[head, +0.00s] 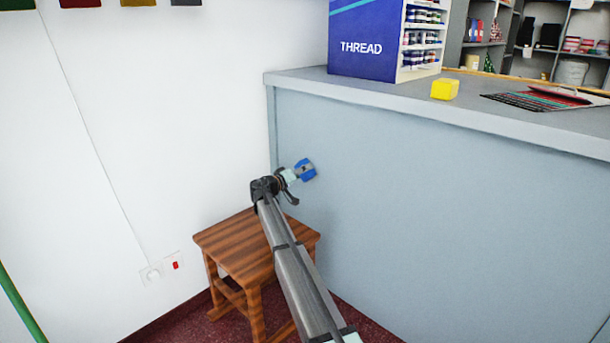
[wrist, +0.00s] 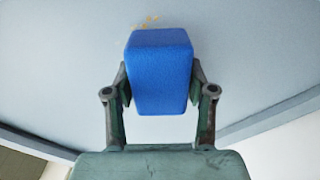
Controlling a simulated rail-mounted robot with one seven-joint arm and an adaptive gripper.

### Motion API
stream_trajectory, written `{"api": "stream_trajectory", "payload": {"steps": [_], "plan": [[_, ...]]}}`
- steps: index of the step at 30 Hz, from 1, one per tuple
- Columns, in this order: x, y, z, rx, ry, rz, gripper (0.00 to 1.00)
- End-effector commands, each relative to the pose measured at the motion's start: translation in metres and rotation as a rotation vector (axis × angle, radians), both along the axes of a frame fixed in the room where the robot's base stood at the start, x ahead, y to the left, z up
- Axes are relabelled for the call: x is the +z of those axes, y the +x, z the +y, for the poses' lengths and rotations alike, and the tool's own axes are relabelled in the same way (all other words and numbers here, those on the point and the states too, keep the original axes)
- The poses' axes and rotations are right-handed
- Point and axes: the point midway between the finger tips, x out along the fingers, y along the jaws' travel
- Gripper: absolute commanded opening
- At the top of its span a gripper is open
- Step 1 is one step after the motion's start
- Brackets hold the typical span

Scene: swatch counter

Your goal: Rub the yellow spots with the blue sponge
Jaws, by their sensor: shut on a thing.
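The blue sponge (wrist: 160,72) is held between the two fingers of my gripper (wrist: 160,92). In the head view, the sponge (head: 306,170) is in front of the grey counter's front panel (head: 430,200), toward its left end. Small yellow spots (wrist: 151,19) show on the panel in the wrist view, just past the sponge's top edge. Part of the spots may be hidden behind the sponge. I cannot make out the spots in the head view. I cannot tell whether the sponge touches the panel.
A wooden stool (head: 240,245) stands below my arm, near the white wall. On the counter top are a blue thread display (head: 364,45), a yellow block (head: 445,89) and a dark striped item (head: 545,99). A socket (head: 151,274) is low on the wall.

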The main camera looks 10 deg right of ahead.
Motion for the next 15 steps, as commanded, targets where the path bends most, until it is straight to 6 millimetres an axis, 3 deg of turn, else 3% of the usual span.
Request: {"api": "stream_trajectory", "payload": {"steps": [15], "plan": [[0.000, -0.026, -0.021, -0.003, -0.001, -0.001, 0.22]]}}
